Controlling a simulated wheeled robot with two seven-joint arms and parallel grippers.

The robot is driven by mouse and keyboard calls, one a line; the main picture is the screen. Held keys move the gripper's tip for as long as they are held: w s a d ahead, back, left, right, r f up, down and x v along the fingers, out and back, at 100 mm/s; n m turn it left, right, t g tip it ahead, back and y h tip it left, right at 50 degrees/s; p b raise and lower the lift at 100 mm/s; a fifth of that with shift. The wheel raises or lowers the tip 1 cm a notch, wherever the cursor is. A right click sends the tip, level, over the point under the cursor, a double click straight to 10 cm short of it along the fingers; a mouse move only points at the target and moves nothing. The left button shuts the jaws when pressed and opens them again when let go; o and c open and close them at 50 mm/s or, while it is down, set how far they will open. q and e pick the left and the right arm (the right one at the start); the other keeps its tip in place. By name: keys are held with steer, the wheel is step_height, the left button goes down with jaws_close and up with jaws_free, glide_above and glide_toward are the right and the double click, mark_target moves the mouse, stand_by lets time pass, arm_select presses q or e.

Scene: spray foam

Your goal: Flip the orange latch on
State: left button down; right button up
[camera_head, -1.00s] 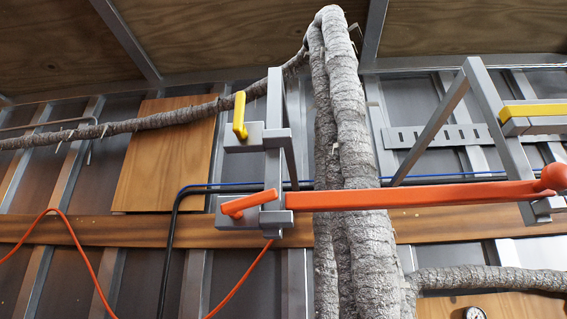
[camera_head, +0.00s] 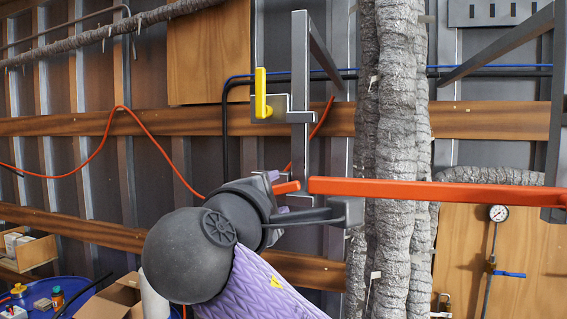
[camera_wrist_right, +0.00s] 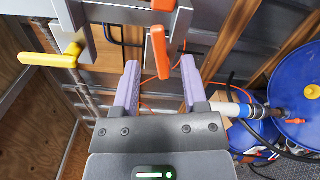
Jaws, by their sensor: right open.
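The small orange latch (camera_head: 287,187) sits on a grey metal bracket, just left of the end of a long orange bar (camera_head: 430,191). Its left part is hidden behind my right gripper (camera_head: 284,196). In the right wrist view the latch (camera_wrist_right: 160,52) runs down the picture between the two purple fingertips of my open right gripper (camera_wrist_right: 160,66). There is a visible gap on both sides, and I see no clear contact. My left gripper is not in view.
A yellow latch (camera_head: 261,92) stands upright on the bracket above, and shows left in the wrist view (camera_wrist_right: 47,59). Thick wrapped grey pipes (camera_head: 392,130) run just right of the gripper. A blue drum (camera_wrist_right: 292,85) and a cardboard box (camera_head: 118,298) are lower down.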

mark_target(285, 189)
steer(key=shift+p+x, duration=0.55)
steer(key=shift+x, duration=0.65)
steer(key=shift+w+d, duration=0.15)
steer(key=shift+w, duration=0.2)
arm_select(q)
step_height(285, 189, up, 2)
steer(key=shift+s, duration=0.15)
arm_select(e)
steer(key=shift+s, duration=0.1)
jaws_close()
